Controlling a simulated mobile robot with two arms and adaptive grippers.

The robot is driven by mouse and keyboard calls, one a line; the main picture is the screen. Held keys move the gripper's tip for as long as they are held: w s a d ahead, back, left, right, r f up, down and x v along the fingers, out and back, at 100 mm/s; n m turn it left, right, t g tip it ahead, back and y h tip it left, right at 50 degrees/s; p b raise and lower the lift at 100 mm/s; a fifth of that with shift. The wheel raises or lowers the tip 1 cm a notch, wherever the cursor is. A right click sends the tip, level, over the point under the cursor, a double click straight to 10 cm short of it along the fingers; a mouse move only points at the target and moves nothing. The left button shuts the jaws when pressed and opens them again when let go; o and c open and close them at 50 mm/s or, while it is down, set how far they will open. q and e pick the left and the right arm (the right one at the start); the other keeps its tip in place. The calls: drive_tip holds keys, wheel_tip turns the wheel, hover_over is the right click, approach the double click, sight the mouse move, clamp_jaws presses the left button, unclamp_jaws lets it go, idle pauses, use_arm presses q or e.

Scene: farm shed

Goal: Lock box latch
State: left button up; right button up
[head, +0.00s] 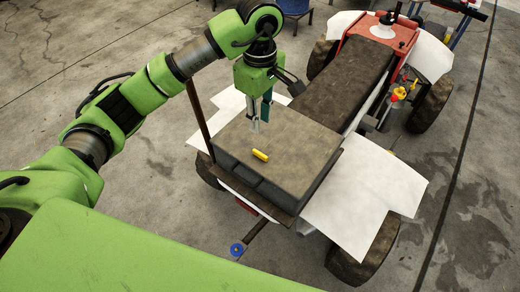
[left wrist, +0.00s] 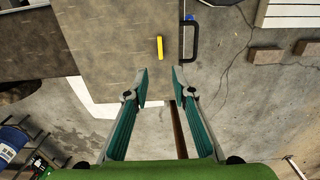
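A grey-brown box (head: 300,150) with a closed flat lid sits on the rear of a red vehicle in the head view. A small yellow latch (head: 260,155) is on the box near its near edge. In the left wrist view the yellow latch (left wrist: 160,47) shows beyond the fingertips, beside a black handle (left wrist: 194,42). My left gripper (head: 261,122) points down over the lid, behind the latch in the head view. Its two fingers (left wrist: 160,80) are apart with nothing between them, clear of the latch. My right gripper is not in view.
The red vehicle (head: 357,40) has white fenders (head: 365,190) beside the box and dark wheels (head: 362,255). A brown post (head: 199,118) stands at the box's left. A blue round part (head: 237,249) is near the floor in front. Concrete floor (head: 90,45) is open at left.

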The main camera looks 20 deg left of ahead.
sight(260, 153)
use_arm(q)
wheel_tip(260, 153, down, 13)
drive_tip(key=p, duration=0.4)
drive_tip(key=shift+d+r+p, duration=0.1)
drive_tip(key=shift+r+p, duration=0.05)
drive_tip(key=shift+p, duration=0.25)
drive_tip(key=shift+f, duration=0.5)
clamp_jaws()
